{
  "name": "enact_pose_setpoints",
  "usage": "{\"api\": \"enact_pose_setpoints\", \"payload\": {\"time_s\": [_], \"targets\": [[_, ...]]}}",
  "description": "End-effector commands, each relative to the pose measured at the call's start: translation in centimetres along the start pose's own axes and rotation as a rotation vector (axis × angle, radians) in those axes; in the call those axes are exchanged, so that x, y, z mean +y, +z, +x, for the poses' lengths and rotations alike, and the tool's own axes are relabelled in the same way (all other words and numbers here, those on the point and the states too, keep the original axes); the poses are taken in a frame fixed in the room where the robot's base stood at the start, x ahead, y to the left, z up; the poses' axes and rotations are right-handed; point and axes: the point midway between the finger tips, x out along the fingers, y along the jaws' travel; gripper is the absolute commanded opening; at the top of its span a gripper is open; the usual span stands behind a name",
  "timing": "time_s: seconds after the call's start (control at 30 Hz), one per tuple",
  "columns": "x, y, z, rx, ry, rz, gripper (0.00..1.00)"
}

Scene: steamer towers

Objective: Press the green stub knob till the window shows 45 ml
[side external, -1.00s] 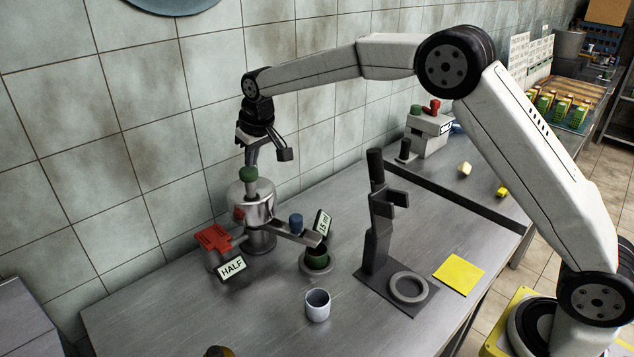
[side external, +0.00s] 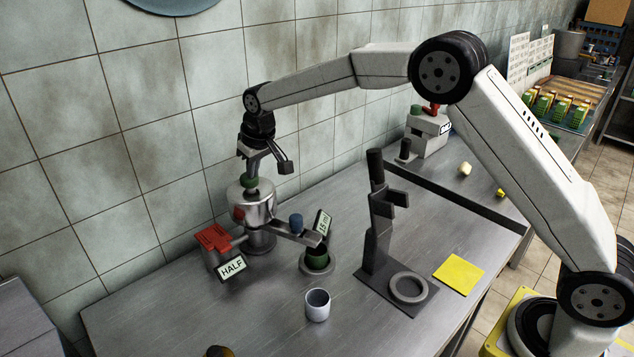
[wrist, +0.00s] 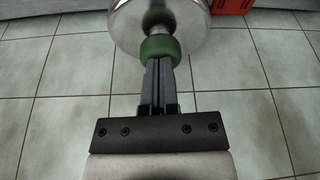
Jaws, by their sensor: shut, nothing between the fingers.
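A red-topped box with a HALF sign (side external: 231,267) stands beside the canister, and a blue knob (side external: 296,223) sits on the spout arm. A white cup (side external: 317,304), a dark stand (side external: 378,230) and a yellow sheet (side external: 459,275) are to the front and right.

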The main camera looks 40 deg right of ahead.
Motion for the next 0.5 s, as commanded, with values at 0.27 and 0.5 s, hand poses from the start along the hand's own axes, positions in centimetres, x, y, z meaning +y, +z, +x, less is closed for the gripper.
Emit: {"api": "enact_pose_setpoints", "payload": {"time_s": [0.27, 0.5], "targets": [[0.00, 0.22, 0.51, -0.004, 0.000, 0.000, 0.00], [0.00, 0.11, 0.18, -0.003, 0.000, 0.000, 0.00]]}}
